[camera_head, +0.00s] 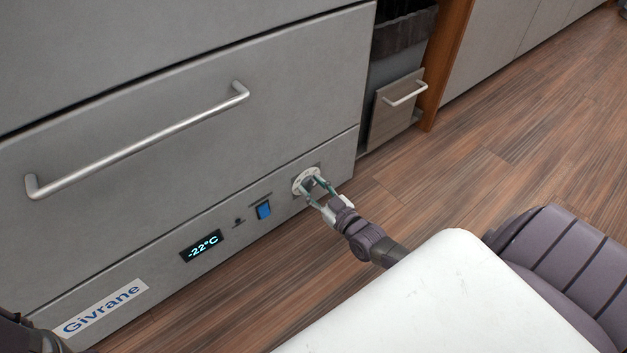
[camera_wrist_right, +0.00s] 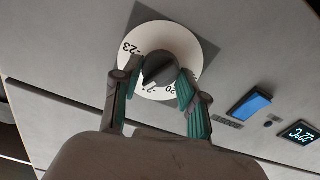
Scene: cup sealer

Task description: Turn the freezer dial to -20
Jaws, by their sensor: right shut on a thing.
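The freezer dial (camera_head: 304,180) is a round white disc with a dark knob, low on the right of the grey freezer front. In the right wrist view the dial (camera_wrist_right: 183,42) shows "-23" at its upper left, a partly hidden mark and "20" near the bottom. My right gripper (camera_head: 312,187) is shut on the dark knob (camera_wrist_right: 159,70), with a green-padded finger on either side; these fingers hide part of the scale. The display (camera_head: 202,246) reads -22°C. A dark part of my left arm shows at the lower left corner, but its gripper is out of view.
A blue switch (camera_head: 264,210) sits between the dial and the display. A long drawer handle (camera_head: 140,147) sticks out above the panel. The wooden floor (camera_head: 480,190) is open to the right.

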